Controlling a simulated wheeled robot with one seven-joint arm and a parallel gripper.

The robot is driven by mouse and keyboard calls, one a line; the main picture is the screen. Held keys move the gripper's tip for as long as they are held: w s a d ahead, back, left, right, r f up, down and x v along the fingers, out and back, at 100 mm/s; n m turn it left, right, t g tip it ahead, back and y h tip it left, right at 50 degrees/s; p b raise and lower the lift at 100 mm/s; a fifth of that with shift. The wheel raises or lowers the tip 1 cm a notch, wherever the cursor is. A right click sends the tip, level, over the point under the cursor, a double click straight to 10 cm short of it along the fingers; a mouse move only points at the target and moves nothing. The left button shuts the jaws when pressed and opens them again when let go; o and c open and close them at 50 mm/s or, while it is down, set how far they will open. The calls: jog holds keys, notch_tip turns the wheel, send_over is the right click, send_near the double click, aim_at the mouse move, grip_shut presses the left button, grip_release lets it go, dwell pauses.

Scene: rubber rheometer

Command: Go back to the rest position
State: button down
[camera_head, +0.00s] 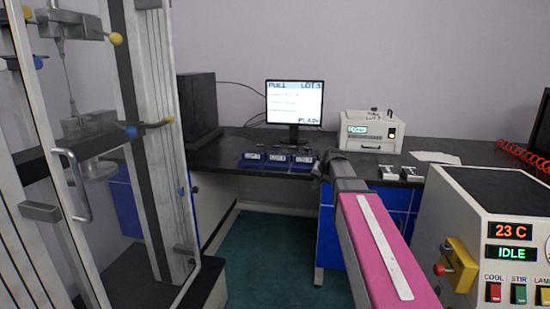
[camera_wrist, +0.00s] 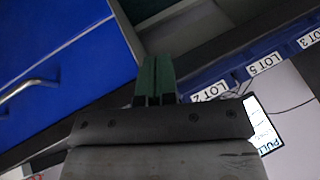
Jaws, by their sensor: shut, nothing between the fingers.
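My gripper (camera_head: 321,165) is at the end of my pink arm, near the front edge of the dark bench in the head view. In the wrist view its two green-tipped fingers (camera_wrist: 155,75) are together with nothing between them. In the head view the fingers are small and partly hidden by the wrist. Several blue lot trays (camera_head: 277,165) stand on the bench just left of my gripper. In the wrist view their labels read LOT 2, LOT 5 and LOT 3, and the fingers are apart from the trays.
A monitor (camera_head: 294,102) and a white instrument (camera_head: 372,131) stand at the back of the bench. A tall test frame (camera_head: 155,120) fills the left. A white box reading 23 C and IDLE (camera_head: 495,225) stands at right. Blue cabinets (camera_wrist: 60,65) are under the bench. Green floor (camera_head: 265,255) is open.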

jog(key=s+f+n+g+h, duration=0.1)
jog(key=s+f+g, duration=0.2)
jog(key=s+f, duration=0.8)
jog(key=s+f+n+g+h, duration=0.1)
jog(key=s+f+n+g, duration=0.1)
jog(key=s+f, duration=1)
jog(key=s+g, duration=0.1)
jog(key=s, duration=0.5)
jog(key=shift+h, duration=0.4)
